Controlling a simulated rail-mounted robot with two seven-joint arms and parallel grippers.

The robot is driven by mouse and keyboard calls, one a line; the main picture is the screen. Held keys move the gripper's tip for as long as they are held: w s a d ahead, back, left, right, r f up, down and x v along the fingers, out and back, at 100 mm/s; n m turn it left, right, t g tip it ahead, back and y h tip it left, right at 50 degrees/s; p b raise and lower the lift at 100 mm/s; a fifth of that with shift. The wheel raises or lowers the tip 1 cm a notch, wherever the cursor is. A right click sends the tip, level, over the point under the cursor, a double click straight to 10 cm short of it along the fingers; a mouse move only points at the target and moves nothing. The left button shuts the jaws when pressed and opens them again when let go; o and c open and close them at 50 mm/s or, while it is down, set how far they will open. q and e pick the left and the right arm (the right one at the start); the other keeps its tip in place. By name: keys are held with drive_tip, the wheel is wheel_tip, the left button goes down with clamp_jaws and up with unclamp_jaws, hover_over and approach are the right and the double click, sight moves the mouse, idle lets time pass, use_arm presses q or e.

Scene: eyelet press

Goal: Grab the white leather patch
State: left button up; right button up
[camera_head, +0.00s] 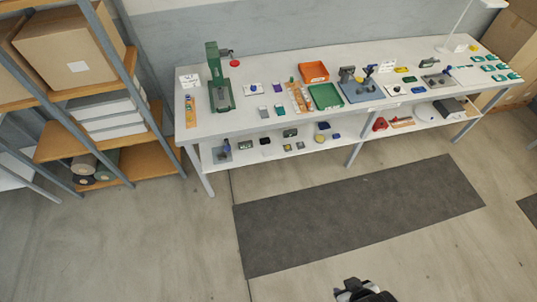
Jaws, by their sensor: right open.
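The long white workbench (220,122) stands across the far side of the room. Near its left end, a small white piece (249,93) with a dark blue item on it lies right of the green press (221,90). Several small flat pieces lie beside it, among them a lilac one (263,113) and a greyish one (278,110). They are too small for me to tell which is the white leather patch. My right gripper (352,291) is at the bottom edge, partly cut off, open, above the floor and far from the bench. My left gripper is out of view.
An orange tray (314,72), a green tray (326,96) and a blue mat with tools (361,91) occupy the bench's middle. A lower shelf (300,150) holds small parts. Shelving with boxes (67,47) stands left. A dark floor mat (355,212) lies before the bench; the floor is clear.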

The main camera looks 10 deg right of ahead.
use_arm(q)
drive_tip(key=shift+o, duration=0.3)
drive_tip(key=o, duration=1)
